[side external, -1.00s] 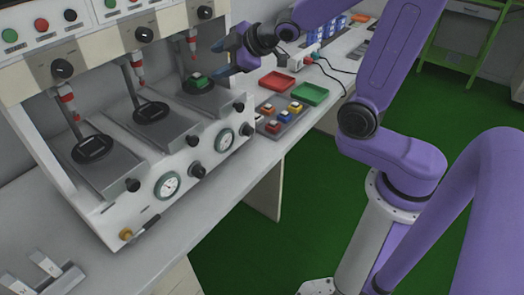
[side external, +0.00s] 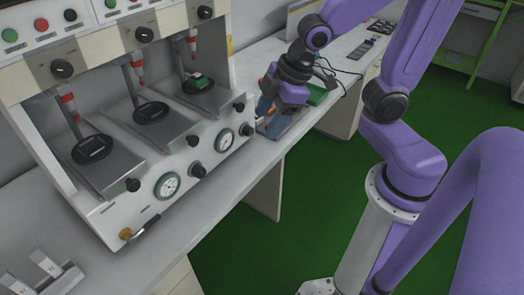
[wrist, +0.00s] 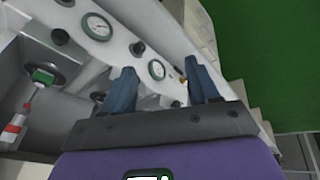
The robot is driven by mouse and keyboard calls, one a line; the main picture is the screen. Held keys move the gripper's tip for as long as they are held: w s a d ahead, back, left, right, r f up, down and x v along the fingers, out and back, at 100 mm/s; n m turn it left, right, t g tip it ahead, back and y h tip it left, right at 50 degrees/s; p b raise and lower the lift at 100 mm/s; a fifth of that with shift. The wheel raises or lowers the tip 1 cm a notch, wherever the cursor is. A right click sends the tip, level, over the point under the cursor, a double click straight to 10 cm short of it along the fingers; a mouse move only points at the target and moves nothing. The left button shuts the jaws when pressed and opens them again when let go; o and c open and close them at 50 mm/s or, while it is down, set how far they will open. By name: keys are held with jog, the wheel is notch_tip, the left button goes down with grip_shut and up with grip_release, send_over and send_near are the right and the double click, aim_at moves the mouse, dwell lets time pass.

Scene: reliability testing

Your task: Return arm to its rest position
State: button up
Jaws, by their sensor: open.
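My gripper (side external: 270,116) is purple with blue fingers. In the side view it hangs above the bench to the right of the testing machine, over the area of the small tray, which it largely hides. In the wrist view the two blue fingers (wrist: 160,88) stand apart with nothing between them. The testing machine (side external: 150,165) has several stations. A green block (side external: 197,83) sits on the rightmost station's round holder, apart from my gripper. It also shows at the left of the wrist view (wrist: 43,76).
A green tray (side external: 318,95) lies on the bench behind my gripper, partly hidden, near black cables (side external: 335,75). Pressure gauges (side external: 167,186) and knobs stick out from the machine's front.

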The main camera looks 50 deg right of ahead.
jog(key=s+d+n+g+h, duration=0.1)
jog(key=s+d+g, duration=0.1)
jog(key=s, duration=1.2)
jog(key=shift+d+f+g+h, duration=0.25)
jog(key=shift+f+g+h, duration=0.15)
jog(key=shift+g, duration=0.4)
jog(key=shift+w, duration=0.2)
